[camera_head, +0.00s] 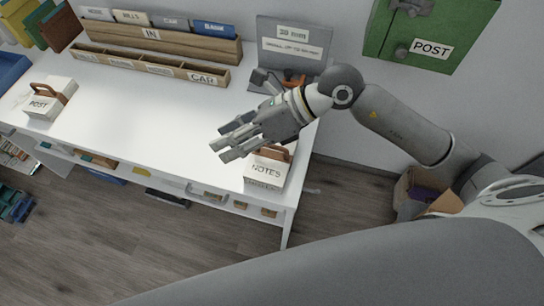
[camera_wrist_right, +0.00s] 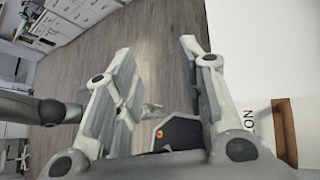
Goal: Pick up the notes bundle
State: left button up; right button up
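The notes bundle (camera_head: 264,174) is a white block labelled NOTES with a brown band on top. It rests at the front right corner of the white desk (camera_head: 150,125). My right gripper (camera_head: 229,142) is above the desk, just left of and behind the bundle in the head view, and partly covers its top. In the wrist view the right gripper (camera_wrist_right: 155,50) has its fingers spread with floor between them. The bundle's white side and brown band (camera_wrist_right: 284,130) show at the right edge there, outside the fingers. My left gripper is not in view.
A POST bundle (camera_head: 47,100) sits at the desk's left. A wooden sorter (camera_head: 155,69) and folders line the back. A grey sign (camera_head: 292,42) stands behind my right arm. A green POST box (camera_head: 428,35) hangs on the wall. The desk's middle is clear.

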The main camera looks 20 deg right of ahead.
jog(key=w+d+f+h, duration=0.1)
jog(key=d+f+h, duration=0.1)
jog(key=d, duration=0.2)
jog(key=w+d+f+h, duration=0.1)
jog(key=d+f+h, duration=0.1)
jog(key=d+h, duration=0.1)
jog(key=w+d+f+h, duration=0.2)
jog(key=d, duration=0.4)
jog(key=shift+d+f+n+t+h, duration=0.1)
jog(key=shift+f+n+t+h, duration=0.1)
jog(key=shift+n+t+h, duration=0.1)
jog(key=p+x, duration=0.1)
jog(key=x, duration=0.3)
jog(key=shift+f, duration=0.35)
jog(key=p, duration=0.2)
send_over(272, 154)
jog(key=f, duration=0.4)
jog(key=shift+s+d+f, duration=0.1)
jog(key=shift+s+f, duration=0.1)
jog(key=shift+w+f, duration=0.1)
jog(key=shift+f, duration=0.4)
grip_shut()
jog(key=shift+r, duration=0.15)
